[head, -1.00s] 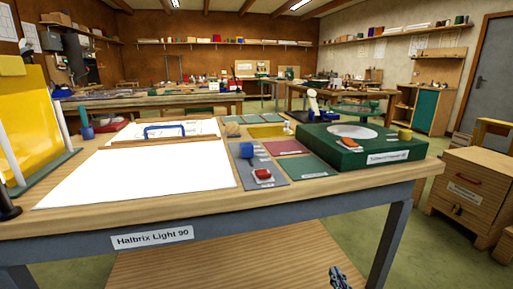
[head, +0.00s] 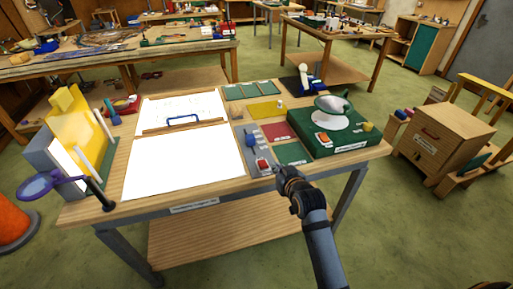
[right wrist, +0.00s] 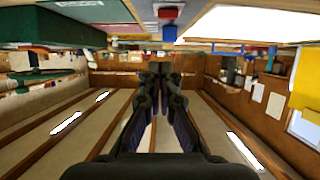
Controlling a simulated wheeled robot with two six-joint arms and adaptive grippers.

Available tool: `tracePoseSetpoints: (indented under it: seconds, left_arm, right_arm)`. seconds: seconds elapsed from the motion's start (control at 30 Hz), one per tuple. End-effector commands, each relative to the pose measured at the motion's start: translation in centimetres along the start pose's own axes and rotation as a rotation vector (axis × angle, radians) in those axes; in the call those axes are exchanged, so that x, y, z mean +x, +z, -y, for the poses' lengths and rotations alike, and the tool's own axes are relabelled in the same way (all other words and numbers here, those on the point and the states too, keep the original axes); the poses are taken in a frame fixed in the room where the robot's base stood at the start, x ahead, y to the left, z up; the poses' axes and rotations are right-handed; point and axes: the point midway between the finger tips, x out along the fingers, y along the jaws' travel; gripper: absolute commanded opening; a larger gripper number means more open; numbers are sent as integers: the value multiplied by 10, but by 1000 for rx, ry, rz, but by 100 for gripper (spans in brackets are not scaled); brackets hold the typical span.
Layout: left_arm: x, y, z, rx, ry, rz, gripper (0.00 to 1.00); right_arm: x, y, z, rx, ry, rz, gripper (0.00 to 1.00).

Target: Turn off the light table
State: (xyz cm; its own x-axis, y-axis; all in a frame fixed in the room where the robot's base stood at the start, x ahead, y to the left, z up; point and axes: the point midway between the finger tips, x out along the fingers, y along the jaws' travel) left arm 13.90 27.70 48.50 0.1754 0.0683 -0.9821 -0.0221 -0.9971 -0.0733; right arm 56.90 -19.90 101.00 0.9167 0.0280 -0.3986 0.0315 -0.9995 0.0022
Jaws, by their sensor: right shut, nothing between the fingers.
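The light table's bright white panel (head: 182,162) lies on the left part of the wooden bench and looks lit. To its right, a grey strip (head: 241,127) carries a red switch (head: 262,164) on a pale base near the front edge, with a blue knob (head: 249,141) behind it. My right gripper (head: 277,171) is shut and empty, just right of the red switch; I cannot tell whether it touches anything. In the right wrist view, which is upside down, its closed fingers (right wrist: 161,70) point towards the red switch (right wrist: 168,12). My left gripper is out of view.
A green box (head: 350,143) with an orange-red switch (head: 322,138) stands right of the strip. A purple-rimmed magnifier (head: 35,188) and yellow glass (head: 72,130) stand at the left. A wooden cabinet (head: 437,140) is to the right of the bench.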

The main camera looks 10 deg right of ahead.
Motion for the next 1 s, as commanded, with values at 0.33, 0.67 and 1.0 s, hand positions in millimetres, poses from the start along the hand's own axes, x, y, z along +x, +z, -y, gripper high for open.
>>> tracePoseSetpoints:
  seconds: [0.33,0.67,1.0]
  left_arm:
    - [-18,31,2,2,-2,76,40]
    - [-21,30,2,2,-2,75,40]
    - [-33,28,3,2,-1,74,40]
  right_arm:
    - [-4,-18,2,0,-3,27,0]
    - [8,-20,2,-1,-3,27,0]
    - [79,-19,2,-1,-3,26,0]
